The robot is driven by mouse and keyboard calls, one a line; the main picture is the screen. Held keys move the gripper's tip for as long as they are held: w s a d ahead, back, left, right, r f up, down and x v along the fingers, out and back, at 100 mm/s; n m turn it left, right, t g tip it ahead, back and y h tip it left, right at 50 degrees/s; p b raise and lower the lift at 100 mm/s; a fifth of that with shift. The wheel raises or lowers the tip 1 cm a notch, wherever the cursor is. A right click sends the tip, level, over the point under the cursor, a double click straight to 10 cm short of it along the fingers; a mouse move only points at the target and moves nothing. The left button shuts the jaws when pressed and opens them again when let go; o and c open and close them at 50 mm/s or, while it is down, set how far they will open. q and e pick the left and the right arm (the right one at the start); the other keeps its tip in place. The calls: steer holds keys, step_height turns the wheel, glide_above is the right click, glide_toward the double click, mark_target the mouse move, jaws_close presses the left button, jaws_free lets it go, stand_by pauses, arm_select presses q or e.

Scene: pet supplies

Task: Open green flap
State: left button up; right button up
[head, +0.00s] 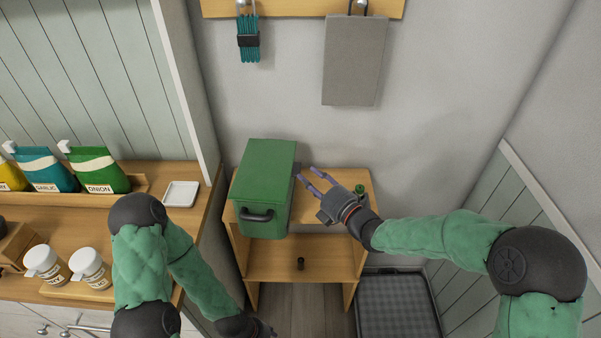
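A green box (266,190) with a dark handle (257,215) on its front stands on a small wooden stand (318,248). Its green top flap (268,160) lies flat and looks closed. My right gripper (306,173) is just right of the box's upper right side, its two purple fingers apart and pointing at the box. Nothing shows between the fingers, and I cannot tell whether they touch the box. My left gripper (264,331) is at the bottom edge, low in front of the stand, mostly cut off.
A small green-topped item (360,190) stands behind my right wrist. A grey tray (397,305) lies on the floor at right. The counter at left holds bags, jars and a white dish (181,194).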

steer(key=x, duration=0.4)
steer(key=shift+w+a+b, duration=0.2)
steer(key=shift+w+b, duration=0.05)
steer(key=shift+b, duration=0.05)
jaws_close()
